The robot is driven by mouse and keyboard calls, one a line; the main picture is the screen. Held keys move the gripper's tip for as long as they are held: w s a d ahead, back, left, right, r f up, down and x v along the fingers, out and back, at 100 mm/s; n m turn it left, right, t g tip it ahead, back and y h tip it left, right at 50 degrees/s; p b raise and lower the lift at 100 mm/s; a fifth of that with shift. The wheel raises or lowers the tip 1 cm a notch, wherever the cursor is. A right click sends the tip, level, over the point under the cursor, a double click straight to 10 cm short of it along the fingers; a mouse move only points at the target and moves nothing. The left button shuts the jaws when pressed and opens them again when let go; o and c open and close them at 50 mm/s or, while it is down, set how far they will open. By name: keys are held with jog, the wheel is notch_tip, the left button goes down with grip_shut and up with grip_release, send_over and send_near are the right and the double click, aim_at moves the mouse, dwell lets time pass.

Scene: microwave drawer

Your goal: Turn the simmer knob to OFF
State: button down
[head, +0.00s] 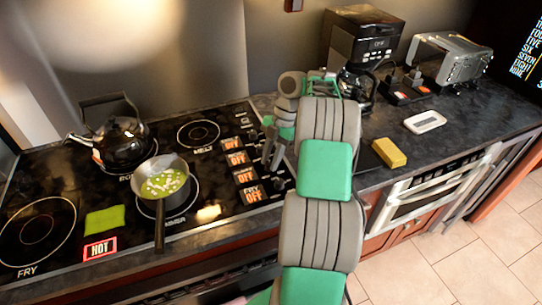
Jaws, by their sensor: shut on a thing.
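A black cooktop (120,225) has a column of knobs and orange displays along its right side. The displays (245,176) appear to read OFF. The lowest is labelled FRY; the small labels on the others are too blurred to read. My gripper (270,158) is at the knob column, just right of the displays, and shut on a knob. My fingers and wrist hide most of that knob, so I cannot tell if it is the simmer one. A lower knob (278,185) shows below my fingers.
A pan (160,165) of green food stands on the simmer burner, its handle toward the front. A black kettle (120,140) stands behind it. A yellow sponge (389,152) lies right of my arm, with a coffee maker (362,42) behind.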

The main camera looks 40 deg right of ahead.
jog(key=shift+w+n+g+h+p, duration=0.15)
jog(key=shift+n+g+p, duration=0.3)
jog(key=shift+n, duration=0.65)
jog(key=shift+s+n+g+h+p, duration=0.1)
jog(key=shift+n+g+h+p, duration=0.3)
jog(key=shift+n, duration=0.7)
jog(key=c, duration=1.1)
grip_release()
jog(key=shift+y, duration=0.25)
jog(key=shift+c, duration=0.2)
jog(key=shift+r, duration=0.1)
jog(key=r+p, duration=0.1)
jog(key=r, duration=0.1)
jog(key=r+p, duration=0.1)
jog(key=r, duration=0.1)
jog(key=shift+s+a+p, duration=0.1)
jog(key=shift+s+p, duration=0.1)
jog(key=shift+p, duration=0.15)
jog(key=s+a+r+b, duration=0.2)
jog(key=s+a+r, duration=0.4)
jog(key=s, duration=0.6)
notch_tip(320, 180, up, 3)
jog(key=shift+f, duration=0.1)
